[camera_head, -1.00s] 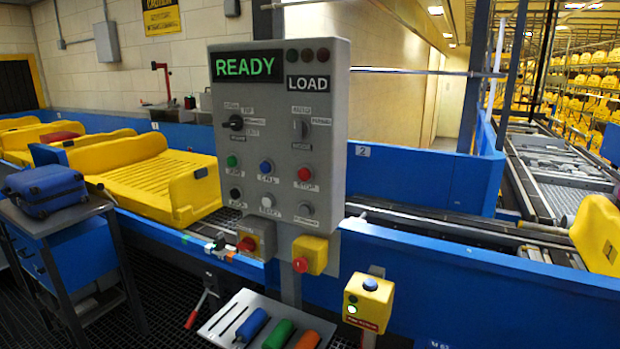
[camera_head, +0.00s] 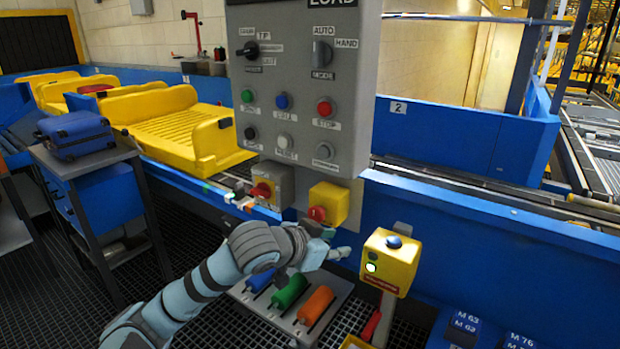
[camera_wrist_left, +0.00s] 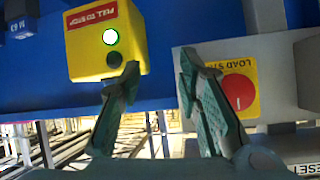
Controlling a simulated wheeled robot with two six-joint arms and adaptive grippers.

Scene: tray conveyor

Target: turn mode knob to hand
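The mode knob (camera_head: 322,53) is a dark rotary switch on the right of the grey control panel (camera_head: 350,100). AUTO is printed above it, HAND to its right and MODE below. Its pointer looks roughly upright, toward AUTO. My left gripper (camera_head: 338,246) is in front of the conveyor, well below the panel and apart from the knob. In the left wrist view the gripper (camera_wrist_left: 160,75) has its two fingers spread with nothing between them. The knob is not seen in that view. My right gripper is in neither view.
A second selector knob (camera_head: 247,49) is left of the mode knob, with several push buttons below. A red-button yellow box (camera_head: 328,203) hangs under the panel. A yellow box with a lit green lamp (camera_head: 392,262) stands right of my gripper.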

